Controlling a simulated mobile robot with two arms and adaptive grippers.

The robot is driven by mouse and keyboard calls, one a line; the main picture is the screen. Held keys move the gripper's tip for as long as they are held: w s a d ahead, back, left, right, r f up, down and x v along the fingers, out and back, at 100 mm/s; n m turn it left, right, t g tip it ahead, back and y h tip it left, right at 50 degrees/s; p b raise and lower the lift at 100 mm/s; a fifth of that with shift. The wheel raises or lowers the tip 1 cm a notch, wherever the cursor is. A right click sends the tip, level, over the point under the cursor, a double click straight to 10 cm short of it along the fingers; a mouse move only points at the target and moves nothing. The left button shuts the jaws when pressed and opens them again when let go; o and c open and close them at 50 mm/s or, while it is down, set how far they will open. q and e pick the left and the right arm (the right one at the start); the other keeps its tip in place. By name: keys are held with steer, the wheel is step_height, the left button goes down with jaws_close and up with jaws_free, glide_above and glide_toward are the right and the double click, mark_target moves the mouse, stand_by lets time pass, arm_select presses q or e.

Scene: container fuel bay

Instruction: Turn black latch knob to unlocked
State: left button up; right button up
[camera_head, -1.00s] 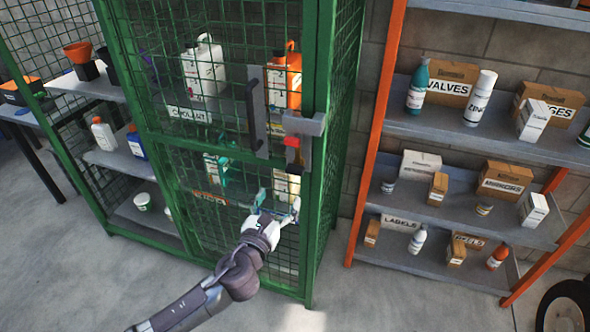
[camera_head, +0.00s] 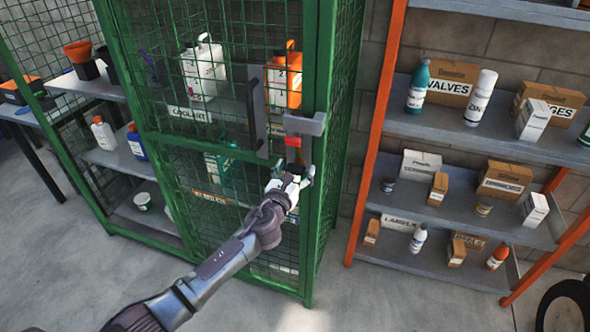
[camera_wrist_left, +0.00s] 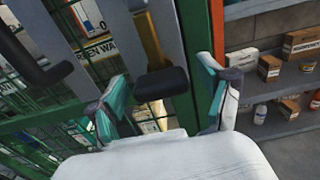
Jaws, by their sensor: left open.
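The black latch knob (camera_wrist_left: 160,82) hangs on a yellow-brown stem in the left wrist view, between and just beyond my fingertips. In the head view the latch has a red part (camera_head: 292,142) under a grey bracket (camera_head: 304,125) on the green cage door; the knob is hard to make out there. My left gripper (camera_head: 291,174) is just below the latch, pointing up at it. In the left wrist view its teal-padded fingers (camera_wrist_left: 165,98) are open, one on each side of the knob, with no clear contact. My right gripper is not in view.
A long black door handle (camera_head: 252,112) stands left of the latch. Green cage mesh and posts surround it, with a white jug (camera_head: 204,68) and an orange container (camera_head: 287,75) inside. An orange-framed shelf (camera_head: 450,140) stands to the right, across a gap.

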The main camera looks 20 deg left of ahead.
arm_select(q)
steer(key=c, duration=1.2)
steer(key=shift+o, duration=0.2)
steer(key=shift+n, duration=0.4)
steer(key=n, duration=0.3)
steer(key=shift+f+n+b, duration=0.1)
steer(key=shift+n+b, duration=0.2)
steer(key=n, duration=0.4)
steer(key=shift+n+b, duration=0.3)
steer(key=n, duration=0.4)
steer(key=shift+a+n, duration=0.1)
steer(key=shift+n, duration=2.4)
steer(key=shift+f, duration=0.1)
